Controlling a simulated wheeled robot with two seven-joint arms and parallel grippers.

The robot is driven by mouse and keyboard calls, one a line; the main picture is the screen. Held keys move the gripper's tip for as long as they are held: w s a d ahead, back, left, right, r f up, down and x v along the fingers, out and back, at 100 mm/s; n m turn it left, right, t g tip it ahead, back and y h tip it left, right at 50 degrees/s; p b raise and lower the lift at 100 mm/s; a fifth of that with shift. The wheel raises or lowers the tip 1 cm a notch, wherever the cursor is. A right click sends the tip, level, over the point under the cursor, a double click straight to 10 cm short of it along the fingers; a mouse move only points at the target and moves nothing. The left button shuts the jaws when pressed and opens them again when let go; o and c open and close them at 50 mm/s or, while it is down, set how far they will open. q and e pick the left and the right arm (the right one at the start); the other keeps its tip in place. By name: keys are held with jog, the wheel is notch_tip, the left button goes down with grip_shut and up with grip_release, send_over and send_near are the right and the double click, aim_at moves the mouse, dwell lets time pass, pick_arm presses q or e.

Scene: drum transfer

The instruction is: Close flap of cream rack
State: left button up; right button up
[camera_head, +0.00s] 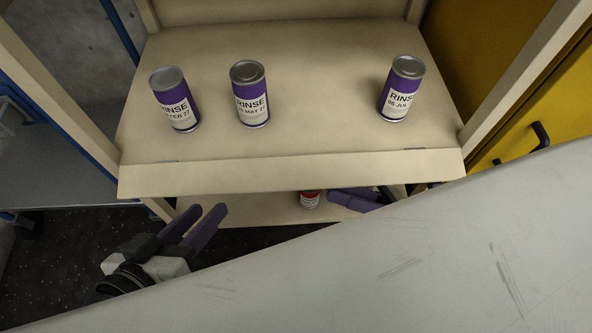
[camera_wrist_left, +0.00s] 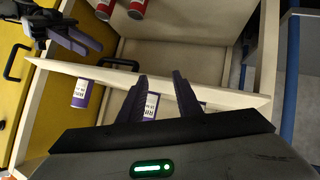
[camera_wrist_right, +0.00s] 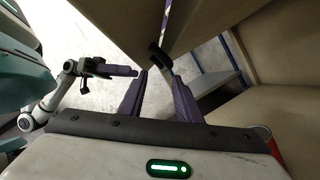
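The cream rack (camera_head: 270,50) has a flap (camera_head: 290,174) along the front edge of its upper shelf, lowered and sticking outward. It also shows edge-on in the left wrist view (camera_wrist_left: 225,95). A black handle (camera_wrist_left: 119,64) shows beside the flap, and a black handle-like piece (camera_wrist_right: 159,58) lies near my right fingertips. My left gripper (camera_head: 218,211) is open and empty, in front of the flap's left part. My right gripper (camera_head: 350,199) is below the flap, partly hidden by it; its fingers are apart in the right wrist view (camera_wrist_right: 158,76). Contact with the handle is unclear.
Three purple RINSE cans (camera_head: 175,98) (camera_head: 250,93) (camera_head: 401,88) stand on the upper shelf behind the flap. A red can (camera_head: 310,199) stands on the lower shelf. A yellow cabinet (camera_head: 540,100) with a black handle is at right; a blue-framed grey shelf (camera_head: 60,170) is at left.

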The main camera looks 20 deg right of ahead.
aim_at(300, 180)
jog(key=x, duration=0.8)
jog(key=shift+a+r, duration=0.3)
jog(key=shift+a, duration=0.05)
jog(key=shift+w, duration=0.1)
